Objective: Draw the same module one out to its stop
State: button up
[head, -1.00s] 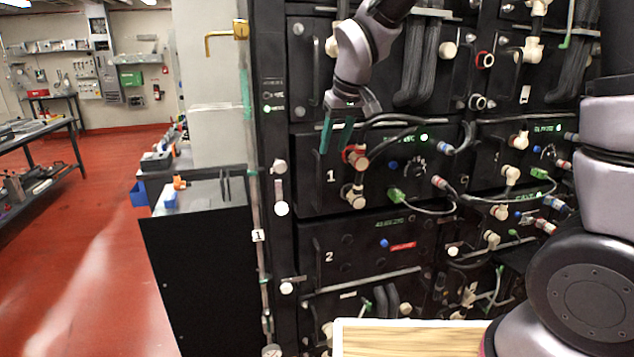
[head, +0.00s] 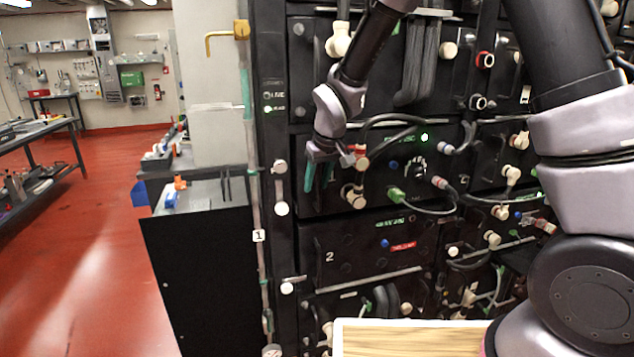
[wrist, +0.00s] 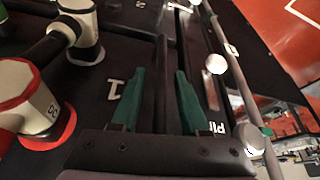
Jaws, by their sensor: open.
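Module one (head: 375,203) is a black panel in the rack, above the panel marked 2. In the wrist view its white numeral 1 (wrist: 115,90) lies left of my gripper (wrist: 164,74). A dark upright bar handle (wrist: 161,90) runs between my two green fingers. The fingers are open on either side of it, with a gap showing on each side. In the head view my gripper (head: 317,178) is at the module's left edge, and my wrist hides part of the face there.
A red-ringed cream connector (wrist: 28,100) and a cream elbow plug (wrist: 80,35) stand close left of my fingers. Cream knobs (head: 281,208) line the rack post on the left. Module two (head: 345,262) sits below. A wooden-topped surface (head: 410,340) is at the front.

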grip_shut()
dwell(1.4)
